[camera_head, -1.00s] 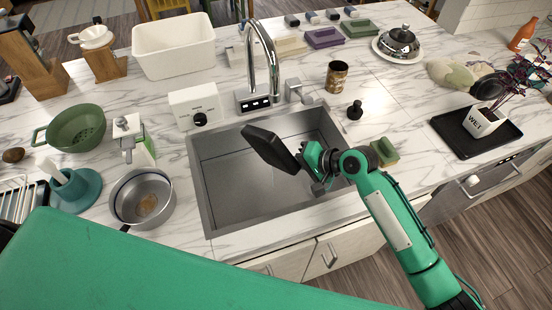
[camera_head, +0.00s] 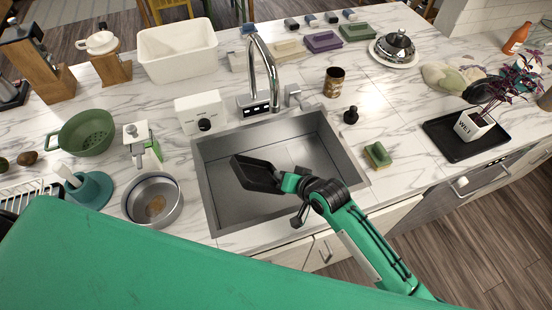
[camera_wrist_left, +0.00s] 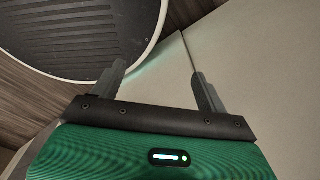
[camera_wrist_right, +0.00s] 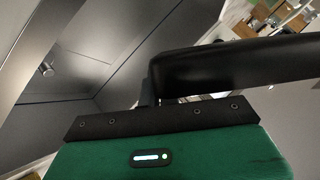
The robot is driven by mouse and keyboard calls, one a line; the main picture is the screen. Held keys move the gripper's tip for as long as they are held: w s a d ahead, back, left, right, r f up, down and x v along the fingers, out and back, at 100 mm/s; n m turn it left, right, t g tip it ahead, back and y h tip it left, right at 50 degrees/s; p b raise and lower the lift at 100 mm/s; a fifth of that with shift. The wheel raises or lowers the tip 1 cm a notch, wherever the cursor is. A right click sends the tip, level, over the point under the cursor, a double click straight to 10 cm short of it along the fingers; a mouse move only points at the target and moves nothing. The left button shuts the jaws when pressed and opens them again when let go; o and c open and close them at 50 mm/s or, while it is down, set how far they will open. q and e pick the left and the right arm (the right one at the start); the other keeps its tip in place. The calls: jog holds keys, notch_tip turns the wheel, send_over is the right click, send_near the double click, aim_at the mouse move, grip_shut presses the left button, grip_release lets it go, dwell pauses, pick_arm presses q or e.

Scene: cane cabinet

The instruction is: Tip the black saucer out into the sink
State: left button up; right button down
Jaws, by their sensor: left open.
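The black saucer (camera_head: 256,174), square with a raised rim, is over the sink (camera_head: 318,150), tilted, with one corner lower toward the basin. My right gripper (camera_head: 284,183) is shut on its right-hand edge. The saucer shows nearly edge-on in the right wrist view (camera_wrist_right: 235,68), just past the jaws. I cannot tell whether any water is in it or running off. The sink's basin looks empty. My left gripper (camera_wrist_left: 157,76) is open and empty in the left wrist view, and is not visible in the head view.
The faucet (camera_head: 262,70) arches over the sink's back edge. A steel pot (camera_head: 153,200) stands left of the sink. A sponge (camera_head: 377,155) lies to its right. A potted plant marked WET (camera_head: 473,126) sits on another black tray (camera_head: 448,142) farther right.

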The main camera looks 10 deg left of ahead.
aim_at(270, 191)
jog(key=shift+s+a+f+n+t, duration=0.2)
jog(key=shift+s+n+t, duration=0.1)
jog(key=shift+s, duration=0.05)
jog(key=shift+s+a+f+n+t+h+p, duration=0.1)
jog(key=shift+s+a+n+t+h+p, duration=0.1)
jog(key=shift+s+t, duration=0.15)
jog(key=shift+s+a+f+n+t+h+p, duration=0.1)
jog(key=shift+s+a+n+t+h+p, duration=0.15)
jog(key=shift+s, duration=0.2)
jog(key=shift+s+a+f+n+t+b, duration=0.1)
jog(key=shift+s+a+n+t, duration=0.15)
jog(key=shift+s, duration=0.15)
jog(key=shift+s+a+n+t+b, duration=0.1)
jog(key=shift+s+n+t, duration=0.1)
jog(key=shift+s+t, duration=0.15)
jog(key=shift+s+a+f+n+t+b, duration=0.1)
jog(key=shift+s+a+n+t, duration=0.1)
jog(key=shift+s, duration=0.25)
jog(key=s+t+b, duration=0.1)
jog(key=s+a+n+t+b, duration=0.1)
jog(key=b, duration=0.1)
jog(key=shift+s+f+n+h, duration=0.15)
jog(key=shift+s+n+h, duration=0.05)
jog(key=shift+n+h, duration=0.1)
